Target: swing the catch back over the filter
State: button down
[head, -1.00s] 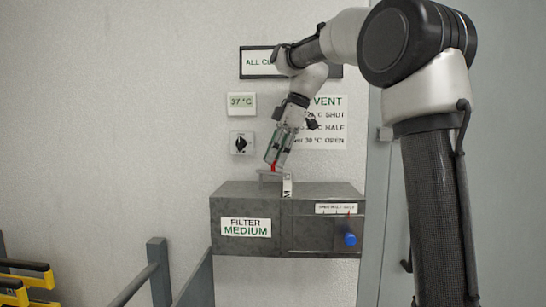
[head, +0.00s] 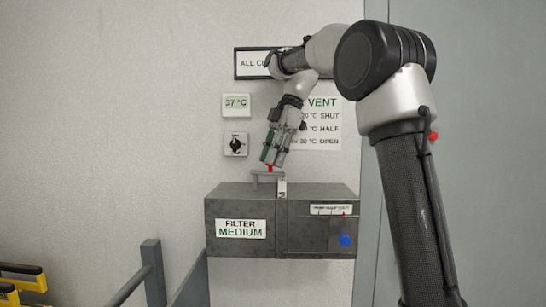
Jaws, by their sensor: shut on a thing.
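The grey box (head: 232,208) on the wall carries a "FILTER MEDIUM" label (head: 240,229). A grey handle-like piece (head: 265,176) stands up from its top, beside a small pale upright tag (head: 282,188). My gripper (head: 270,164) points down just above this piece. A small red part (head: 270,168), seemingly the catch's grip, shows at my fingertips, and my jaws look shut on it. The catch's body cannot be told apart clearly from the grey piece at this size. The filter inside the box is hidden.
The box front has a blue knob (head: 345,241) below a small scale (head: 331,210). A display (head: 236,105) reads 37 °C, above a dark dial (head: 236,144). A vent sign (head: 322,125) hangs behind my arm. A grey rail (head: 155,272) and yellow parts (head: 22,285) are at lower left.

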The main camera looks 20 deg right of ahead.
jog(key=shift+r, duration=0.1)
jog(key=c, duration=1.2)
grip_release()
